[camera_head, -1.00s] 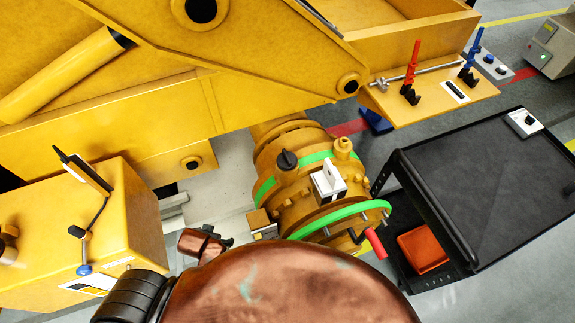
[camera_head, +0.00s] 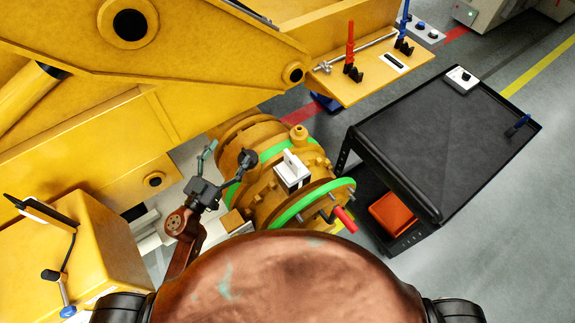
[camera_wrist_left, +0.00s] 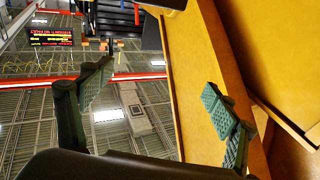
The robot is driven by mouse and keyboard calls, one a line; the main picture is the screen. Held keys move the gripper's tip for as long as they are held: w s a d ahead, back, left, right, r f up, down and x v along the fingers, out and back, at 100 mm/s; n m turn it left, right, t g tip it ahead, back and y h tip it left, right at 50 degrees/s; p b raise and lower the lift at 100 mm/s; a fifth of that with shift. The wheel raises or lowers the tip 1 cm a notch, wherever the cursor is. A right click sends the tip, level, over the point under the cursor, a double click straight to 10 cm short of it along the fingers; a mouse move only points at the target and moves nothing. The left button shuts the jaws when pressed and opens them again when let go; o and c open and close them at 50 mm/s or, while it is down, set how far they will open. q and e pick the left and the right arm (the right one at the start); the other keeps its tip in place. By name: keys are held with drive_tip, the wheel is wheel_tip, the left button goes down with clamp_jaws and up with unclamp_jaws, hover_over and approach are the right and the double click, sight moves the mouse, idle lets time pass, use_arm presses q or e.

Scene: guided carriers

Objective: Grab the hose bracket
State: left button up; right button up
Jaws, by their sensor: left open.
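A white bracket-like piece with an upright plate (camera_head: 292,172) sits on top of the yellow drum (camera_head: 265,205); I take it for the hose bracket, but cannot be sure. My left gripper (camera_head: 225,160) is open at the drum's left side, left of the white piece and apart from it. The white piece is not recognisable there. My right gripper is out of view.
The yellow machine frame (camera_head: 95,110) overhangs behind the drum. A shelf (camera_head: 345,90) carries red and blue handles. A black cart (camera_head: 440,140) with an orange bin (camera_head: 393,214) stands to the right. A red-handled crank (camera_head: 344,219) projects from the drum's front.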

sight(290, 160)
use_arm(q)
drive_tip(key=s+d+f+m+g+h, duration=0.5)
drive_tip(key=d+g, duration=0.2)
drive_tip(key=d, duration=0.3)
drive_tip(key=shift+h, duration=0.3)
drive_tip(key=x, duration=0.3)
drive_tip(key=p+x, duration=0.1)
drive_tip(key=x, duration=0.2)
drive_tip(key=shift+w+f, duration=0.1)
drive_tip(key=shift+f, duration=0.1)
drive_tip(key=p+x, duration=0.1)
drive_tip(key=x, duration=0.4)
drive_tip(key=shift+d+f+p, duration=0.1)
drive_tip(key=shift+d+p, duration=0.15)
drive_tip(key=shift+p, duration=0.05)
drive_tip(key=shift+w+d+f, duration=0.1)
drive_tip(key=shift+d, duration=0.1)
drive_tip(key=shift+a, duration=0.1)
drive_tip(key=shift+c, duration=0.3)
